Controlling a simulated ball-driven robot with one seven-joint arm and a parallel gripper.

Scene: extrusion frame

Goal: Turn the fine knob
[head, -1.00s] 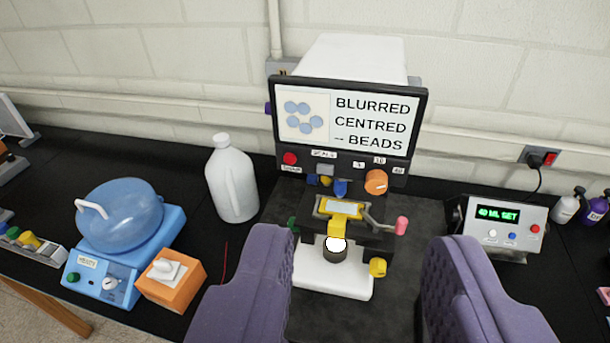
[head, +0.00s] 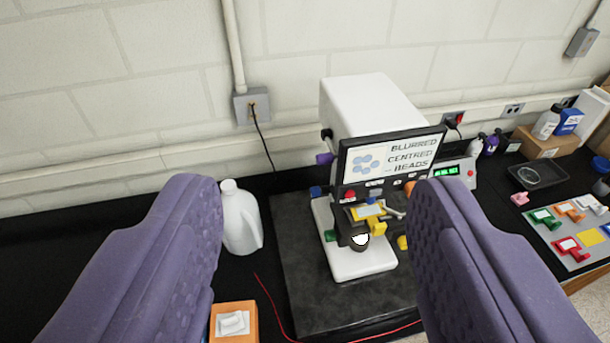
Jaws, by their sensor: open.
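An orange knob is partly hidden by my right finger. I cannot read which is the fine knob. My gripper (head: 318,187) is open, its purple fingers wide apart and empty, in front of the instrument, touching no knob that I can see.
A white jug (head: 240,218) stands left of the instrument. An orange block with a white switch (head: 232,322) is at the bottom. A red wire (head: 270,300) crosses the bench. A wall socket (head: 252,105) is behind. A board of coloured parts (head: 570,232) lies right.

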